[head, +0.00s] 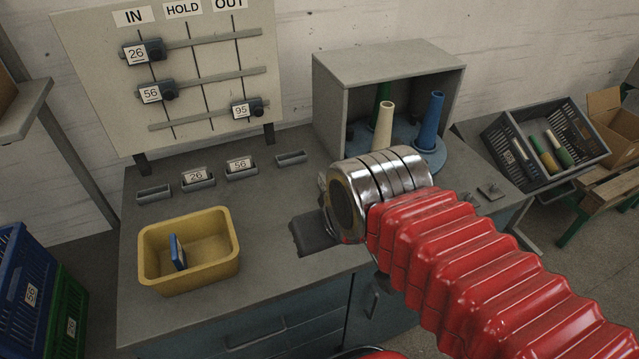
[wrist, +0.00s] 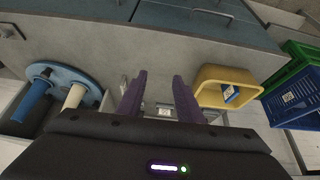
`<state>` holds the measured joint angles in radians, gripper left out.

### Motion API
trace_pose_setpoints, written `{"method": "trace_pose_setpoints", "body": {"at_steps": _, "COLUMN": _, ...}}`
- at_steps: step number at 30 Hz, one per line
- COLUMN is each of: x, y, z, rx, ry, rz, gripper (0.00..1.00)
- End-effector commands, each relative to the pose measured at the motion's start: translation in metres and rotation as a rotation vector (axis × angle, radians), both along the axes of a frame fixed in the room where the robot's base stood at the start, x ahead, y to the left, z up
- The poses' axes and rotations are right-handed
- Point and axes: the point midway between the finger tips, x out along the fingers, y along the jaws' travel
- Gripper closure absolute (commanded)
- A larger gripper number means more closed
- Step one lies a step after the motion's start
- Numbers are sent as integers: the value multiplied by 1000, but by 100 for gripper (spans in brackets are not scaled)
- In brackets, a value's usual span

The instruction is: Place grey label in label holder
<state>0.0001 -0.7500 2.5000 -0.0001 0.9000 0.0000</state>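I cannot make out a grey label for certain in either view. A row of small grey label holders stands on the bench: an empty left one (head: 154,194), one with a "26" label (head: 198,179), one with a "56" label (head: 241,169), and an empty right one (head: 290,158). My gripper (wrist: 159,76) is open in the wrist view, with no object held between its purple fingers. It is above the bench, with holders beyond the fingers. In the head view my arm hides most of the gripper.
A yellow bin (head: 190,280) with a blue piece (head: 178,252) inside stands front left. A board (head: 190,70) with IN, HOLD and OUT columns and numbered sliders stands behind. An open grey cabinet (head: 385,65) holds cones. Crates flank the bench. Bare bench lies right of the bin.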

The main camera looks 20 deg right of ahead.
Motion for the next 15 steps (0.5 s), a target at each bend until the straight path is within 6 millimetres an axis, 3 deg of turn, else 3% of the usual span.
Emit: {"method": "trace_pose_setpoints", "body": {"at_steps": 15, "x": 9, "y": -2, "z": 7, "rx": -3, "ry": 18, "rz": -1, "gripper": 67}}
